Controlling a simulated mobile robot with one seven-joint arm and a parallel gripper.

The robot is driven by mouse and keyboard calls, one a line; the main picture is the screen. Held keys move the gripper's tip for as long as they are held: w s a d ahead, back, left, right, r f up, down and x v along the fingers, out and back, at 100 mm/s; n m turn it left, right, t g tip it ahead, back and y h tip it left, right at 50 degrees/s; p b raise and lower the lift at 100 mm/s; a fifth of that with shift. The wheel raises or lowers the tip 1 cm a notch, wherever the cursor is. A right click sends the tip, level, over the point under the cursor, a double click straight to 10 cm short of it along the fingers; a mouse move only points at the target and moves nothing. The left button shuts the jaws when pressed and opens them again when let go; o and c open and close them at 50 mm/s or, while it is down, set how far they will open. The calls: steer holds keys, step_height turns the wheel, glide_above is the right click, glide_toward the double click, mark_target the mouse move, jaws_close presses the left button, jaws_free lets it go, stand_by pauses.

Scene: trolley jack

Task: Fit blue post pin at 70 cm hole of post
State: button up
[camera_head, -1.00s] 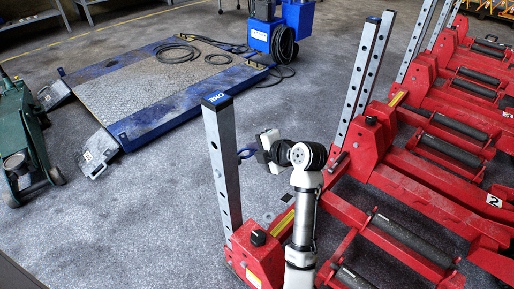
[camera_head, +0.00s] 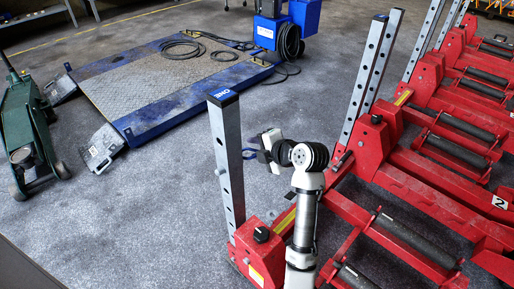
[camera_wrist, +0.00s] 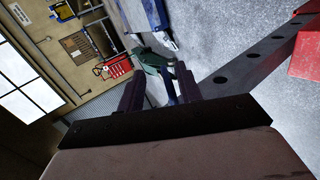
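The grey steel post (camera_head: 228,165) stands upright with a blue cap and a row of holes, rising from the near red base. My gripper (camera_head: 248,154) is just right of the post's upper half, pointing left toward it. In the wrist view, the blue post pin (camera_wrist: 170,88) shows as a slim blue piece between my two dark fingers (camera_wrist: 158,90), close to the right one. The post's holed face (camera_wrist: 235,72) passes on the right, apart from the visible part of the pin.
Red ramp frames with rollers (camera_head: 400,235) fill the right side. More holed posts (camera_head: 367,85) stand behind. A blue-edged platform (camera_head: 165,85) and a green trolley jack (camera_head: 30,140) lie to the left. The floor between platform and post is clear.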

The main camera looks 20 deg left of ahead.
steer(key=v, duration=1.4)
steer(key=shift+a, duration=0.1)
